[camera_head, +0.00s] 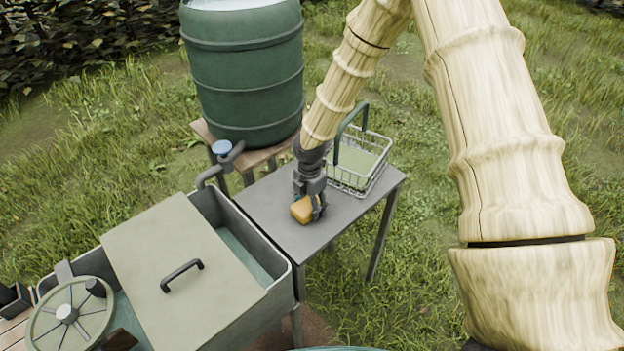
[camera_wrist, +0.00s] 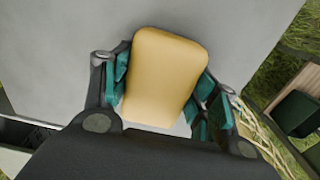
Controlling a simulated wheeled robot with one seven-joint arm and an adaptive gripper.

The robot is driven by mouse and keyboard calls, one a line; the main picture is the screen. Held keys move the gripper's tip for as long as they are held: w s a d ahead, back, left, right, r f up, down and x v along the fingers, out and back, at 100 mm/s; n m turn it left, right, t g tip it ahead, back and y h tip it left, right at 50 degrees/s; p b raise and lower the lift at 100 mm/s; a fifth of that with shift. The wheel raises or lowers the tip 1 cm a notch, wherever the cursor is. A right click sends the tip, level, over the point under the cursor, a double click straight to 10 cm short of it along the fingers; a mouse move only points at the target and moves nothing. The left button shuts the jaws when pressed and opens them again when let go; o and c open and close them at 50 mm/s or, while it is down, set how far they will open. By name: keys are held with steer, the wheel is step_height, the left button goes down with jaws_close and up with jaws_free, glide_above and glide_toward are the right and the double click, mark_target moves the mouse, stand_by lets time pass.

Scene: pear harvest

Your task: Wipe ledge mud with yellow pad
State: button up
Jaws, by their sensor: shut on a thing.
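The yellow pad (camera_head: 302,209) is held in my gripper (camera_head: 309,205) low over the grey side table (camera_head: 262,205). In the wrist view the yellow pad (camera_wrist: 163,78) sits between the teal finger pads of my gripper (camera_wrist: 165,92), which are closed on its two sides. I cannot tell whether the pad touches the table top. The table top looks plain grey in both views. No mud shows on it or on the sink's ledge; any under the pad or gripper is hidden.
A wire basket (camera_head: 378,178) with a green handle stands at the table's back right. A green barrel (camera_head: 245,75) stands behind. A sink with a lid (camera_head: 175,262), a tap (camera_head: 221,150) and a hand wheel (camera_head: 72,312) are at left. Grass lies around.

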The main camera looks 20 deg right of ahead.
steer(key=shift+w+d+r, duration=0.1)
steer(key=shift+d+r, duration=0.05)
steer(key=shift+d, duration=0.3)
step_height(320, 180, up, 4)
steer(key=p, duration=0.3)
steer(key=shift+r, duration=0.2)
step_height(320, 180, up, 2)
steer(key=shift+p, duration=1)
steer(key=shift+r+p, duration=0.65)
steer(key=shift+r, duration=0.25)
steer(key=shift+a, duration=0.1)
